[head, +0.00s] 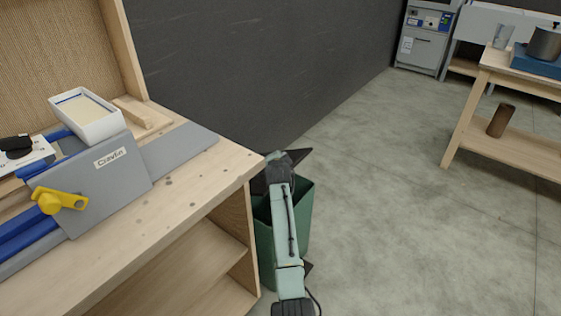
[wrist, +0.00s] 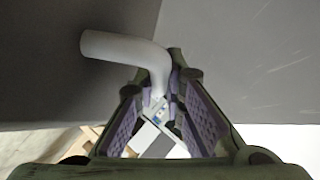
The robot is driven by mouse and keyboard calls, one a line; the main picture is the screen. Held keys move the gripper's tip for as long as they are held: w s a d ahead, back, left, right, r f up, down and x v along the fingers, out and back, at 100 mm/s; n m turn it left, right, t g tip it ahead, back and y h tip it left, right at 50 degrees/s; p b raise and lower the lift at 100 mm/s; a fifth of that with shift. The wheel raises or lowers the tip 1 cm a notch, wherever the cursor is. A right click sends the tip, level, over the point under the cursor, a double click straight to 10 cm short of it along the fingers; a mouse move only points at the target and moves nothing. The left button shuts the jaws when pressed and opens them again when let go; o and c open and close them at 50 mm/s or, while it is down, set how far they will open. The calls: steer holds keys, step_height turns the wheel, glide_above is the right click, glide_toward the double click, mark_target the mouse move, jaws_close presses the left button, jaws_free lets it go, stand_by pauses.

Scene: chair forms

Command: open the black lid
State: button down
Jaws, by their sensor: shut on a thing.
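The black lid (head: 299,156) shows in the head view as a dark tilted plate behind my gripper, above the green bin (head: 302,225). Part of the bin's opening shows below it. My gripper (head: 277,158) is at the lid, and my arm hides much of the lid and bin. In the wrist view a pale grey bent handle (wrist: 120,47) stands out from a dark surface, which looks like the lid (wrist: 45,90). Its end runs between the purple-padded fingers of my gripper (wrist: 172,85), which are shut on it. The exact contact is partly hidden.
A wooden workbench (head: 190,190) with a grey and blue fixture (head: 100,180) stands left, close to the bin. A dark wall (head: 250,70) rises behind. A wooden table (head: 510,140) stands at the right. The floor (head: 400,220) between is clear.

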steer(key=shift+a, duration=0.1)
stand_by(0.3)
steer(key=c, duration=1.7)
jaws_free()
steer(key=shift+o, duration=0.2)
steer(key=shift+r, duration=0.1)
steer(key=v, duration=0.7)
steer(key=shift+s+r, duration=0.1)
steer(key=shift+s, duration=0.1)
